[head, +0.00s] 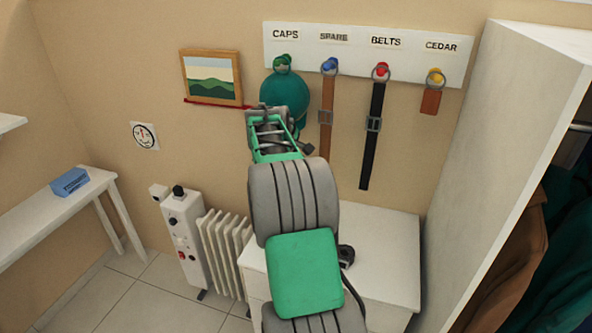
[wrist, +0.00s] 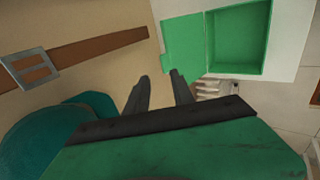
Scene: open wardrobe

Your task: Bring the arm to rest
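My arm reaches up the middle of the head view. My gripper (head: 267,112) is in front of the wall, overlapping the teal cap (head: 287,92) in the picture. In the wrist view my gripper (wrist: 160,77) has its two dark fingers apart with nothing between them. The cap also shows at the lower left of the wrist view (wrist: 62,135), beside the fingers; I cannot tell whether they touch. The cap hangs from the green peg under the CAPS label on the white rack board (head: 362,52).
A brown belt (head: 327,115), a black belt (head: 375,130) and a cedar block (head: 430,102) hang right of the cap. A framed picture (head: 211,78) is left. A white cabinet (head: 395,255), heater (head: 222,240) and wardrobe (head: 500,130) stand below and right. The wrist view shows an open green box (wrist: 238,70).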

